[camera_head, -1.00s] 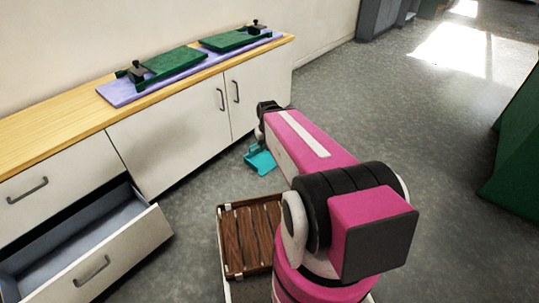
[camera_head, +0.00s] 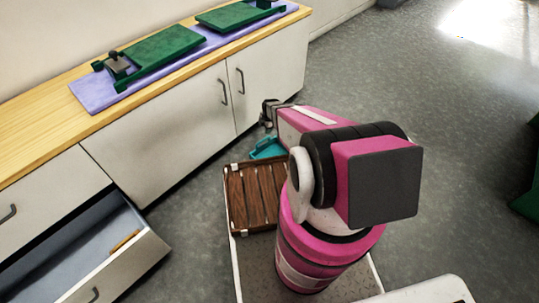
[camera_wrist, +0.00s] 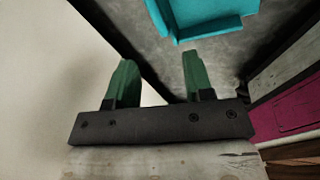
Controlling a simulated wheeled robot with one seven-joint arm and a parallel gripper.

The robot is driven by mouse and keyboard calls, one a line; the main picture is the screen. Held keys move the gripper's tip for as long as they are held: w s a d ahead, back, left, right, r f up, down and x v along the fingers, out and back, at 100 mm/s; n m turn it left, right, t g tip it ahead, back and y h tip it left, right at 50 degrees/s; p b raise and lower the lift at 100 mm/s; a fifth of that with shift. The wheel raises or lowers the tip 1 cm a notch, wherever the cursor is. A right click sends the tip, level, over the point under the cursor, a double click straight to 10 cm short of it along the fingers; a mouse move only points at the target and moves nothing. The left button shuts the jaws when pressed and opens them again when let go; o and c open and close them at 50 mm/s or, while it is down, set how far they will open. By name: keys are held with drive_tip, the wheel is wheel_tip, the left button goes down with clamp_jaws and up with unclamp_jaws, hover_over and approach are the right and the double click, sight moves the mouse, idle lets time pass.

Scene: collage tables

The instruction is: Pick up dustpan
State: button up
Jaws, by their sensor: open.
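The teal dustpan (camera_head: 266,149) lies on the grey floor near the cabinet, partly hidden behind my arm and the wooden tray. It also shows at the top of the wrist view (camera_wrist: 205,20), cut off by the frame edge, beyond the fingertips. My gripper (camera_wrist: 158,62) has its two green fingers spread, with nothing between them. In the head view my gripper end is near the cabinet's right end, above the dustpan, and its fingers are hard to make out.
A white cabinet (camera_head: 160,130) with a wooden top runs along the left. Its lower drawer (camera_head: 115,262) is pulled open. Green boards (camera_head: 165,52) rest on a purple mat on top. A slatted wooden tray (camera_head: 229,205) sits beside my arm's base. Open floor (camera_head: 440,120) lies at the right.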

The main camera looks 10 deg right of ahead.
sight(264, 140)
drive_tip(key=f+n, duration=0.1)
drive_tip(key=f, duration=0.2)
drive_tip(key=w+f, duration=0.1)
drive_tip(key=f, duration=0.2)
drive_tip(key=w+f+n, duration=0.1)
drive_tip(key=f, duration=0.3)
drive_tip(key=shift+w+a+f+n, duration=0.1)
drive_tip(key=shift+w+a+n, duration=0.1)
drive_tip(key=shift+n, duration=0.1)
drive_tip(key=shift+w+a+f, duration=0.1)
drive_tip(key=shift+w+f, duration=0.1)
drive_tip(key=shift+f, duration=0.65)
drive_tip(key=shift+w+a+f, duration=0.15)
drive_tip(key=shift+w+f, duration=0.1)
drive_tip(key=shift+f, duration=0.55)
drive_tip(key=shift+w+a+f, duration=0.1)
drive_tip(key=shift+w+f, duration=0.1)
drive_tip(key=shift+f, duration=0.65)
clamp_jaws()
